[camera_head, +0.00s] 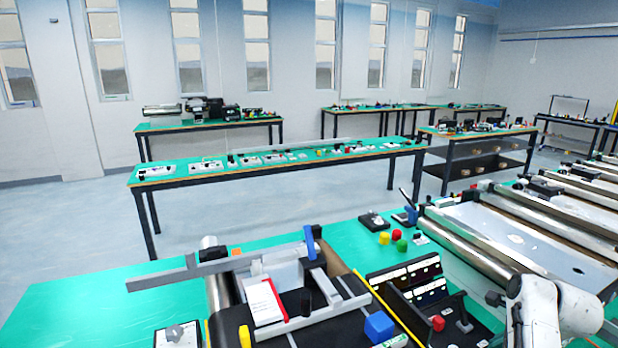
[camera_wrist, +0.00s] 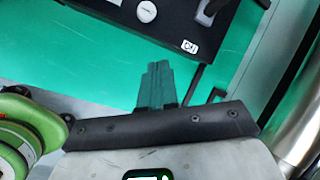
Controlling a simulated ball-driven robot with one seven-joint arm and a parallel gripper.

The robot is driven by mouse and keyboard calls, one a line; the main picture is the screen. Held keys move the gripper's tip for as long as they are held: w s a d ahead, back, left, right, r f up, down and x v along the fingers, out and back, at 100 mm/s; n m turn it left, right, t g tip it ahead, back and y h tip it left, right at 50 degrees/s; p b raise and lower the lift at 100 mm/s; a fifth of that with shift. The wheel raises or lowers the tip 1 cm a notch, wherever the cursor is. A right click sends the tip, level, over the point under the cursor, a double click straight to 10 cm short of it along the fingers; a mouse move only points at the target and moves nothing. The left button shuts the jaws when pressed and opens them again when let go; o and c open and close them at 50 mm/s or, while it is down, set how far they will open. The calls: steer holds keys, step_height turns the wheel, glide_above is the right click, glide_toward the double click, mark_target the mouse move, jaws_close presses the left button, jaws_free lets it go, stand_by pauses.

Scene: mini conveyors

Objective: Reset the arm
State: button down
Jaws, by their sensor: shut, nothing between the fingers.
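My gripper (camera_wrist: 157,70) shows in the wrist view as two dark fingers pressed together, with nothing between them. The fingers point toward the green table top (camera_wrist: 85,45), apart from the black box with a white round knob (camera_wrist: 146,11) at the top edge. In the head view part of my white arm (camera_head: 540,310) shows at the lower right. My gripper's fingers cannot be made out there.
A mini conveyor with a black belt (camera_head: 325,325) stands at the front. Wide metal rollers (camera_head: 480,250) fill the right side. Small yellow, red and green pieces (camera_head: 402,245) stand behind the black tray (camera_head: 408,270). The green table top (camera_head: 110,295) is mostly bare at left.

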steer(key=s+a+f+n+g, duration=0.1)
steer(key=s+a+f+n, duration=0.25)
steer(key=s, duration=0.35)
steer(key=s+a+f+n+g+h, duration=0.1)
steer(key=s+a+f+n, duration=0.1)
steer(key=s+f+n, duration=0.3)
steer(key=s+a+f+n+g, duration=0.1)
steer(key=s+a+f+n, duration=0.25)
steer(key=s, duration=0.45)
steer(key=s+a+n, duration=0.4)
steer(key=s+n, duration=0.2)
steer(key=s, duration=0.3)
steer(key=s+a+n+g, duration=0.1)
steer(key=s+a+n, duration=0.3)
steer(key=s, duration=0.6)
steer(key=shift+r+n+b, duration=0.35)
steer(key=shift+n+b, duration=0.1)
steer(key=shift+n, duration=0.65)
